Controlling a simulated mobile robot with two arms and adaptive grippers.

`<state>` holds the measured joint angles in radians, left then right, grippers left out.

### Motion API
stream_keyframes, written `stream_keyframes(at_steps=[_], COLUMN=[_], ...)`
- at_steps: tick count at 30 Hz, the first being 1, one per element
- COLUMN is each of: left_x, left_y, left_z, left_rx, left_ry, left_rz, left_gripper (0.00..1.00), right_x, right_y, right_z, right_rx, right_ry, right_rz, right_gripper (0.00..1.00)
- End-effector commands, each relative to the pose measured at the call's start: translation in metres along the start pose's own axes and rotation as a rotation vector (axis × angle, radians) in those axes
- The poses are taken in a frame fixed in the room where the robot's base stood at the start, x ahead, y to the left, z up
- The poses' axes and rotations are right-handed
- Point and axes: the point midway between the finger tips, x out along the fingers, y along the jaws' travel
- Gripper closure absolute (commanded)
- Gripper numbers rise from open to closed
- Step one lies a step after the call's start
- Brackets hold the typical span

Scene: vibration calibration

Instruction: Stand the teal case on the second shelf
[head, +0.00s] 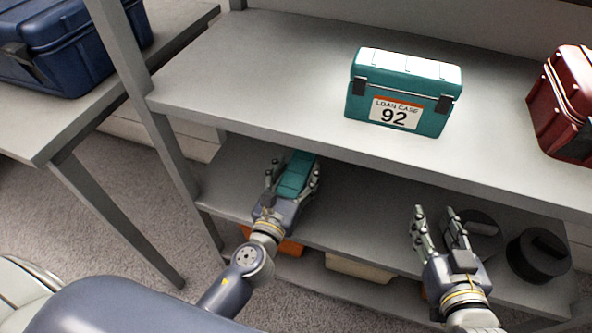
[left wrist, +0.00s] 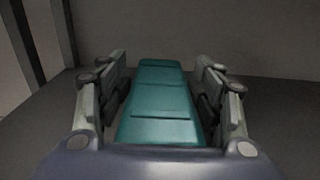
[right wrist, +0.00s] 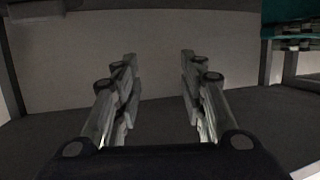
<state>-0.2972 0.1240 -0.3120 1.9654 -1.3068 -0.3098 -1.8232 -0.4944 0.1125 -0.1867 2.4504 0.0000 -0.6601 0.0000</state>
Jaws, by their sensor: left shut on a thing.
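A teal case (head: 295,174) is between the fingers of my left gripper (head: 293,178), at the left part of the second shelf (head: 345,205), below the top board. My left gripper is shut on it. In the left wrist view the case (left wrist: 160,105) shows its teal top lengthwise between both fingers; whether its base touches the shelf is hidden. My right gripper (head: 440,225) is open and empty at the right part of the second shelf; its fingers also stand apart in the right wrist view (right wrist: 160,85).
A second teal case labelled "LOAN CASE 92" (head: 403,92) and a red case (head: 565,105) stand on the top shelf (head: 250,70). Dark round objects (head: 538,255) lie right of my right gripper. Orange and cream bins (head: 358,268) sit below. A blue case (head: 70,45) is on the left table.

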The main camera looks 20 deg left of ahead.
Motion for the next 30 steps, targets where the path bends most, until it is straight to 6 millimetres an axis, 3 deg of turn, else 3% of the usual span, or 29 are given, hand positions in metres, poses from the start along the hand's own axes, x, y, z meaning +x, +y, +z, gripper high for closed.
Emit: stream_keyframes(at_steps=[16,30], left_x=[0.000,0.000], left_y=[0.000,0.000], left_z=[-0.011,-0.011], left_rx=[-0.001,0.000], left_ry=[-0.003,-0.003], left_rz=[0.000,0.000], left_gripper=[0.84,0.84], right_x=[-0.001,-0.003], right_y=[-0.008,-0.009], right_z=[-0.056,-0.066], right_rx=[0.004,0.004], right_ry=[0.285,0.329], right_rz=[-0.017,-0.020], right_gripper=[0.62,0.62])
